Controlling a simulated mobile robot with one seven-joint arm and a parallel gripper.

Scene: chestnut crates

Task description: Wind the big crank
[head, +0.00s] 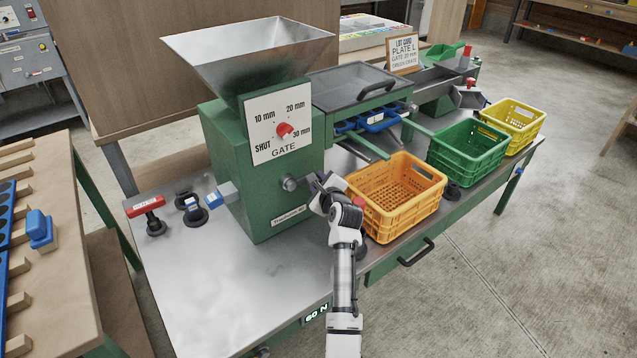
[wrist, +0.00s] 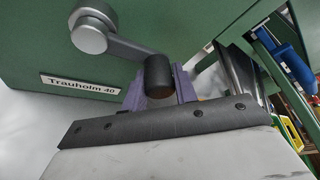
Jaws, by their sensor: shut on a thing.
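The crank sits on the front of the green machine (head: 285,200). Its grey hub (head: 290,184) shows in the head view, while my gripper covers much of the rest. In the wrist view the crank's grey arm (wrist: 128,47) runs from the round hub down to the right, to a dark cylindrical handle (wrist: 159,72). My gripper (head: 322,188) is at this handle, with purple fingers on either side of it, and is shut on it.
An orange crate (head: 400,222) stands close to the right of my gripper. A green crate (head: 470,165) and a yellow crate (head: 520,140) stand beyond it. A gate dial (head: 284,130) is above the crank.

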